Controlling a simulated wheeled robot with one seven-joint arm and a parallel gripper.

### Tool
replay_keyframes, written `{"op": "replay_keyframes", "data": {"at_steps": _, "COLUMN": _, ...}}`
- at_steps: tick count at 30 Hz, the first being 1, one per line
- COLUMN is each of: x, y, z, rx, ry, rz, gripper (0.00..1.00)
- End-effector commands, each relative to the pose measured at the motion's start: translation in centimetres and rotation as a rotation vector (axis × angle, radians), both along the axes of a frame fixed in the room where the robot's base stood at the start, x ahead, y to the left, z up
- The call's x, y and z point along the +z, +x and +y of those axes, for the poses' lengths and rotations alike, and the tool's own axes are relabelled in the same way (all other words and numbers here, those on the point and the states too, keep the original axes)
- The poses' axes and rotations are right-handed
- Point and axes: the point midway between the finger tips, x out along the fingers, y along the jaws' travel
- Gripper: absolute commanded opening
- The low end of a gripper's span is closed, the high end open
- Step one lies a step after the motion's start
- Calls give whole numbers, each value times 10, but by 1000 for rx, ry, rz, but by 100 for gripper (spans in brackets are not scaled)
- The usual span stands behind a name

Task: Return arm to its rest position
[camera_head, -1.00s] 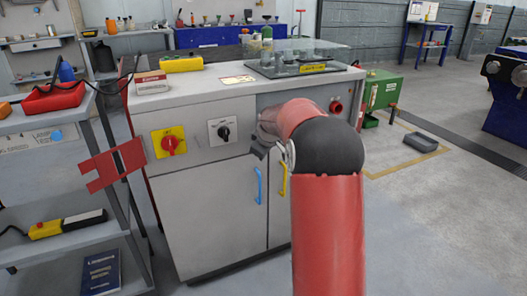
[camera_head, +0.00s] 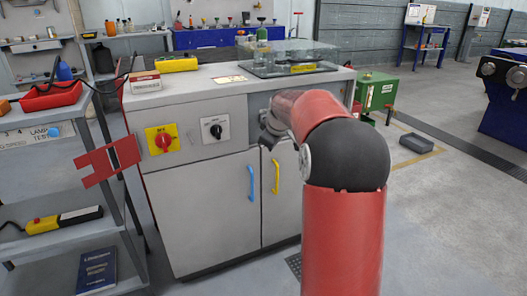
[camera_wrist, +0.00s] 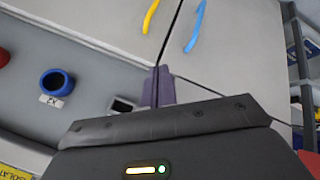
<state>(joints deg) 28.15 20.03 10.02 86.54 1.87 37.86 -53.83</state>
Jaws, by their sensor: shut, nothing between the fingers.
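My gripper (camera_head: 268,128) shows only in part in the head view, in front of the grey cabinet's upper front, just above the door handles. The rest of it is hidden behind my red and black arm. In the wrist view its narrow fingers (camera_wrist: 158,88) are together and empty, pointing toward the gap between the two doors. My arm is bent, with its black elbow at the right of the cabinet in the head view.
The grey cabinet (camera_head: 205,190) has a blue handle (camera_head: 251,184), a yellow handle (camera_head: 276,177) and a red switch (camera_head: 163,141). A blue-ringed socket (camera_wrist: 57,82) shows in the wrist view. A shelf cart (camera_head: 60,235) stands left. Open floor (camera_head: 450,220) lies right.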

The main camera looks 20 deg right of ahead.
Motion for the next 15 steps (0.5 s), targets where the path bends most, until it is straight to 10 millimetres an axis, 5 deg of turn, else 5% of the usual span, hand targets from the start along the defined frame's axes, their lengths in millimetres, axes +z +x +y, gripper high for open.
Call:
{"op": "replay_keyframes", "data": {"at_steps": 10, "x": 24, "y": -15, "z": -12, "rx": 1, "ry": 0, "rz": 2, "gripper": 0}}
{"op": "replay_keyframes", "data": {"at_steps": 15, "x": 30, "y": -21, "z": -2, "rx": -4, "ry": 6, "rz": 2, "gripper": 0}}
